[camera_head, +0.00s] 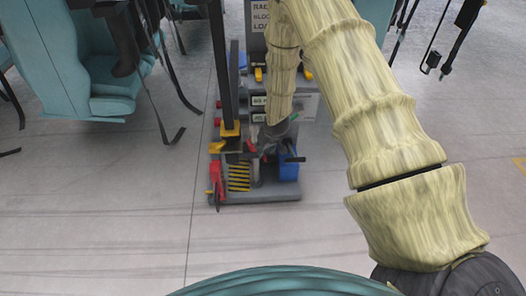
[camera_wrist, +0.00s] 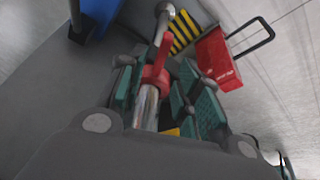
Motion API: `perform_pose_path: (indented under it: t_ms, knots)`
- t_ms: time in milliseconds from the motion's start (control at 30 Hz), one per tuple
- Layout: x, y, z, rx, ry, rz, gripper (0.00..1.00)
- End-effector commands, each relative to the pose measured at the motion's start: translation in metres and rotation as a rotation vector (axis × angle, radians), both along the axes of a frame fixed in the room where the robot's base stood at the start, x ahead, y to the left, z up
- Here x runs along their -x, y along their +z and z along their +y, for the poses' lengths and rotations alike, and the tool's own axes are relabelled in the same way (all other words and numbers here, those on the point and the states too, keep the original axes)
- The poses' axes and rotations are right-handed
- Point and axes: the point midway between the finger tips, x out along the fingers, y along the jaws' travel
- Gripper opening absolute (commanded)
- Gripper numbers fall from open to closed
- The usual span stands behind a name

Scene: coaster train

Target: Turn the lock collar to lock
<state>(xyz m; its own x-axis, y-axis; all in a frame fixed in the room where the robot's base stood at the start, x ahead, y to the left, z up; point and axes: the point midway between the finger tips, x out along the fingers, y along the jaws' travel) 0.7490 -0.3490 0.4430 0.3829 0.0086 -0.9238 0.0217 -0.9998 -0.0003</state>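The red lock collar (camera_wrist: 156,76) sits around a shiny metal shaft (camera_wrist: 146,106) in the wrist view, with a red lever rising from it. My gripper (camera_wrist: 163,78) has its two teal-padded fingers on either side of the collar, partly closed. Both fingers look very near the red part; whether they touch it cannot be told. In the head view my gripper (camera_head: 271,138) is small and dark at the end of my arm, over the workstation, and hides much of the collar area.
The workstation's grey base (camera_head: 270,197) carries a blue box (camera_head: 289,166), a yellow-black striped plate (camera_head: 239,177) and a dark upright post (camera_head: 219,65). A red tag or box (camera_wrist: 217,60) with a black loop hangs close to my right finger. Teal seats (camera_head: 85,75) stand left; the front floor is clear.

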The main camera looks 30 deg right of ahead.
Motion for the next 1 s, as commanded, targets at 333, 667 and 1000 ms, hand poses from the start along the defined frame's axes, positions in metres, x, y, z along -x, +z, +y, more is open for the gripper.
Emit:
perform_pose_path:
  t_ms: [333, 667, 1000]
  knots:
    - [0.018, 0.047, 0.0, -0.001, 0.0, -0.002, 0.34]
    - [0.028, 0.066, -0.001, -0.001, 0.001, 0.0, 0.34]
    - [0.028, 0.067, 0.0, -0.001, 0.001, 0.001, 0.25]
